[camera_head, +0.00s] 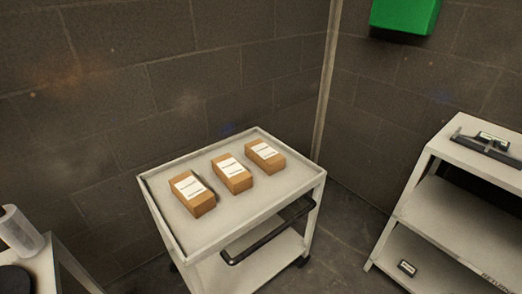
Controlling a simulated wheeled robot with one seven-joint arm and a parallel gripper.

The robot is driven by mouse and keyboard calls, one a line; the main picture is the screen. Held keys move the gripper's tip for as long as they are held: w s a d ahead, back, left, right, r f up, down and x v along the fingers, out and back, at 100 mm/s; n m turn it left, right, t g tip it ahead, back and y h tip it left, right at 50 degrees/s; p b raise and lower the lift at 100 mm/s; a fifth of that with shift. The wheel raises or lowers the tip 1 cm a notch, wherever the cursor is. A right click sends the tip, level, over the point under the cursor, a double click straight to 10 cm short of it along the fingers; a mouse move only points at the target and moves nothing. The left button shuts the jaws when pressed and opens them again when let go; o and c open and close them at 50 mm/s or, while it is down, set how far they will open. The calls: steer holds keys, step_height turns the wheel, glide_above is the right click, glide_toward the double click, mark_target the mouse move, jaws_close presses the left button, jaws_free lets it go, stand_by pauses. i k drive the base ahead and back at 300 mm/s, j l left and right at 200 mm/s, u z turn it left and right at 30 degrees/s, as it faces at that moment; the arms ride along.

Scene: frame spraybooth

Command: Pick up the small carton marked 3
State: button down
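Three small brown cartons stand in a slanting row on the top tray of a white cart (168,234). They are the left carton (202,203), the middle carton (238,184) and the right carton (269,164). Each has a white label with dark print on its top. The print is too small to read, so I cannot tell which carton is marked 3. The cartons stand apart with narrow gaps between them. My gripper is not in view.
The cart has a raised rim, a black handle (268,240) and a lower shelf. Block walls stand behind it. A white shelf unit (450,215) at right holds small dark items. A pale cylinder (18,232) stands at lower left. Floor shows between cart and shelf unit.

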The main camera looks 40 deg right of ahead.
mark_target(266, 158)
steer(key=i+l+z, duration=0.15)
steer(key=z, duration=0.25)
steer(key=i+z, duration=0.75)
steer(key=k+j, duration=0.05)
